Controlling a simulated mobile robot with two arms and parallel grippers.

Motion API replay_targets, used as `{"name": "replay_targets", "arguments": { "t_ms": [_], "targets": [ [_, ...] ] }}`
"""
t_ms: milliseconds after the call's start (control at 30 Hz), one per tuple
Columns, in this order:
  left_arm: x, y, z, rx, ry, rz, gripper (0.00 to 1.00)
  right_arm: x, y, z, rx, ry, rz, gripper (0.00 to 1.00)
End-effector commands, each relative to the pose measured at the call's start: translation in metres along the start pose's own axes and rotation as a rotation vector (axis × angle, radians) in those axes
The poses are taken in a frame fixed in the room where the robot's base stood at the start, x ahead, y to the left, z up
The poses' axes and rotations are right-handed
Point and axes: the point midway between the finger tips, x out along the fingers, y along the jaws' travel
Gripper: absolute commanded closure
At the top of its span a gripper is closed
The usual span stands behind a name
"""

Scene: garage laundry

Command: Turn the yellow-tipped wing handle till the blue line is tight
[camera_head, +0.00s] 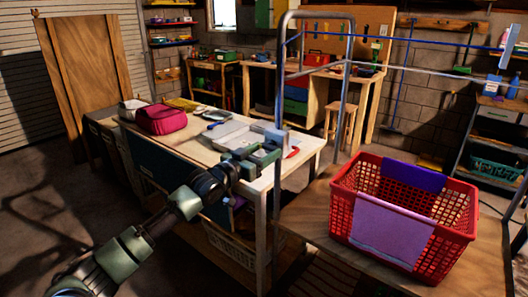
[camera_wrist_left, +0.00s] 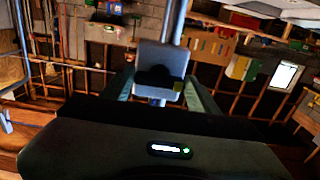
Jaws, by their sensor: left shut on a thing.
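My left gripper (camera_head: 262,152) is at the grey-blue block (camera_head: 275,138) on the near metal post, above the workbench corner. In the left wrist view the block (camera_wrist_left: 160,58) sits between the two green fingers (camera_wrist_left: 158,88), with a dark shape (camera_wrist_left: 158,77) at its front that looks like the wing handle. The gripper is shut on it. The blue line (camera_head: 430,42) runs from the top of the metal frame to the right and looks nearly straight. My right gripper is not in view.
A red basket (camera_head: 452,215) with purple and lilac cloths stands on a wooden table at the right front. The workbench (camera_head: 295,165) holds a pink bag (camera_head: 166,118) and a pale tray (camera_head: 225,134). A metal frame (camera_head: 347,100) rises between them. Floor is open at left.

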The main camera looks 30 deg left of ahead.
Motion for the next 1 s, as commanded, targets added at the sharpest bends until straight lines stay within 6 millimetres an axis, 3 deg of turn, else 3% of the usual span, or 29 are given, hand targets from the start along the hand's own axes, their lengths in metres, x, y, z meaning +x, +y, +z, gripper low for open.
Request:
{"name": "replay_targets", "arguments": {
  "t_ms": [567, 600, 667, 1000],
  "targets": [
    [0.0000, 0.0003, 0.0027, 0.029, -0.005, 0.000, 0.80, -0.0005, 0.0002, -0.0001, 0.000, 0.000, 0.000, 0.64],
    [0.0000, 0.0003, 0.0028, 0.029, -0.005, 0.000, 0.32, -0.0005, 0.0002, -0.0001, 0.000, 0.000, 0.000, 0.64],
    [0.0000, 0.0003, 0.0025, 0.029, -0.005, 0.000, 0.18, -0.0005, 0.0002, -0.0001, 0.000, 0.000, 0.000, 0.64],
    [-0.0016, 0.0000, 0.0013, 0.029, -0.002, 0.000, 0.18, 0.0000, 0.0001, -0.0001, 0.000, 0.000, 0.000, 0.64]
  ]
}}
